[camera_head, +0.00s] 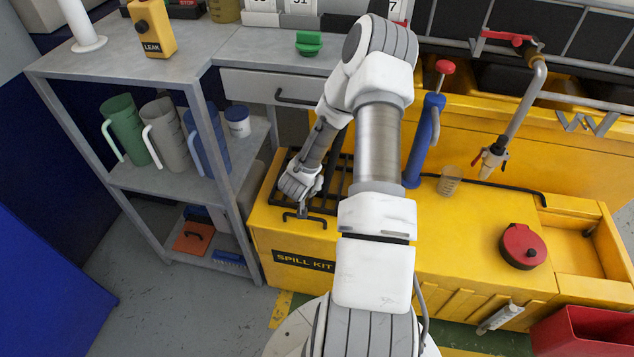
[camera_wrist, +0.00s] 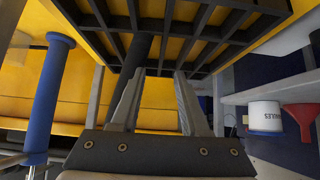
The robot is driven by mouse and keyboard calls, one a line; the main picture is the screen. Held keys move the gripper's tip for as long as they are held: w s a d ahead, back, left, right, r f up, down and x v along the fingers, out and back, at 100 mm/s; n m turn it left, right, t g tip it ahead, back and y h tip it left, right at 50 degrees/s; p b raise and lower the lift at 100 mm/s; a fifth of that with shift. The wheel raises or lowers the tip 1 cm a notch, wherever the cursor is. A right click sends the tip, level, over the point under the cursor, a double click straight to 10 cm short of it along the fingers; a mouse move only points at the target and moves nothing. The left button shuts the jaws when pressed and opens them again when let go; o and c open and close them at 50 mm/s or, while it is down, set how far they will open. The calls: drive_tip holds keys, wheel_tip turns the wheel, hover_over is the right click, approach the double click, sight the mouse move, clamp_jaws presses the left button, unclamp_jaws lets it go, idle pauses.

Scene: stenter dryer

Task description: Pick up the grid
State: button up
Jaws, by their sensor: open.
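The grid (camera_head: 334,184) is a black lattice of bars on top of the yellow spill kit box (camera_head: 275,234), partly hidden behind my arm. In the wrist view the grid (camera_wrist: 225,38) fills the upper part of the picture, with yellow showing through its openings. My gripper (camera_head: 303,207) is low over the box at the grid's left front part. In the wrist view my gripper's two fingers (camera_wrist: 160,76) are apart, with their tips close to the grid's near edge. I cannot tell whether they touch it. Nothing is clearly held between them.
A black handle (camera_head: 304,219) is at the box's front edge. A blue pump (camera_head: 424,140) with a red knob stands right of my arm. A clear beaker (camera_head: 449,181) and a red lid (camera_head: 522,246) are on the yellow top. A grey shelf with jugs (camera_head: 124,130) stands left.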

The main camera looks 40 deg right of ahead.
drive_tip(key=b+x, duration=0.1)
drive_tip(key=x, duration=0.3)
drive_tip(key=b+x, duration=0.2)
drive_tip(key=x, duration=0.2)
drive_tip(key=shift+w+f, duration=0.15)
drive_tip(key=shift+f, duration=0.1)
drive_tip(key=shift+w+d+f, duration=0.15)
drive_tip(key=shift+w+d, duration=0.1)
clamp_jaws()
idle(1.0)
